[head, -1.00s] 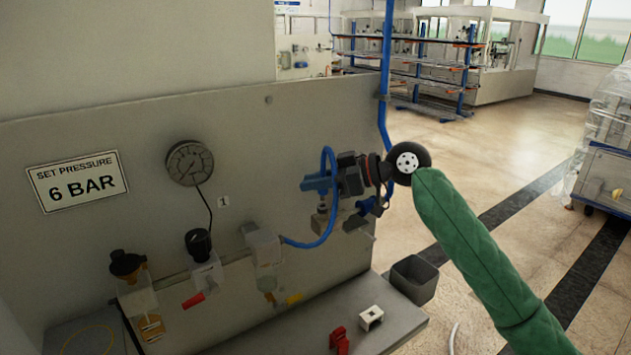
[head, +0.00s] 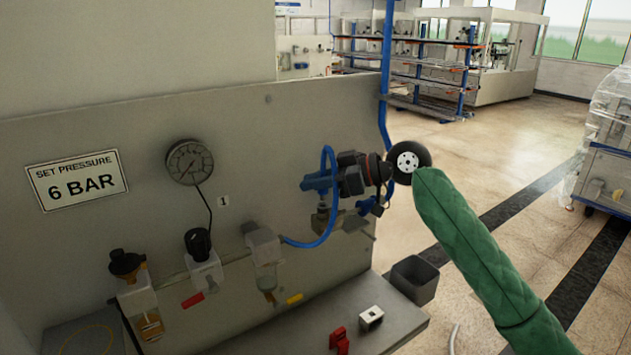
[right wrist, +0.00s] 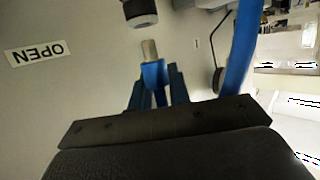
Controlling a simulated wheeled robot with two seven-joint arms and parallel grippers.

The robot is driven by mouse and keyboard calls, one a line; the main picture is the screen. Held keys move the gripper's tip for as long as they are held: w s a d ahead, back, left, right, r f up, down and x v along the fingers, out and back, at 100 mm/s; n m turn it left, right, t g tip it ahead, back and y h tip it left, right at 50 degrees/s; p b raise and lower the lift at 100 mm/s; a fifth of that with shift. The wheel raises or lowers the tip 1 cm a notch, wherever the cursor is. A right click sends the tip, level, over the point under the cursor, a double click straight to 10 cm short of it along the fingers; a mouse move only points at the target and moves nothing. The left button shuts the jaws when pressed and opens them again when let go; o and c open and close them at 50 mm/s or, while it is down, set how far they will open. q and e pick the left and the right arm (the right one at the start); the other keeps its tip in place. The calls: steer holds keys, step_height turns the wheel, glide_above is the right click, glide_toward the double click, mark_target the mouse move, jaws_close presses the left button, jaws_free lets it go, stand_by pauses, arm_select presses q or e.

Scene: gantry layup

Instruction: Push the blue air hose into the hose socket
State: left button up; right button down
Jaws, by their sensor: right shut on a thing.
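My right gripper (head: 311,184) is in front of the grey panel in the head view, its blue fingers pointing left. In the right wrist view the fingers (right wrist: 154,88) are shut on the blue air hose (right wrist: 155,72) close to its end. A pale metal tip (right wrist: 149,49) sticks out beyond them. A dark round fitting with a grey ring (right wrist: 140,14), which looks like the hose socket, is ahead of the tip, with a visible gap between. I cannot tell the socket apart in the head view. The hose (head: 331,215) loops below the gripper there. My left gripper is not in view.
A pressure gauge (head: 188,162), black regulator knob (head: 198,241) and filter units are on the panel. A ledge (head: 330,309) below carries a red part and a white block. A grey bin (head: 415,279) is at right.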

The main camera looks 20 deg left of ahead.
steer(key=shift+b, duration=0.3)
stand_by(0.7)
steer(key=shift+f+b, duration=0.85)
steer(key=shift+f, duration=0.6)
steer(key=c, duration=1.2)
jaws_free()
steer(key=shift+c, duration=0.2)
steer(key=shift+d, duration=0.15)
steer(key=shift+w+d+b, duration=0.1)
steer(key=shift+d+b, duration=0.2)
steer(key=b+v, duration=0.2)
steer(key=v, duration=0.5)
steer(key=shift+r+b, duration=0.15)
steer(key=shift+b, duration=0.2)
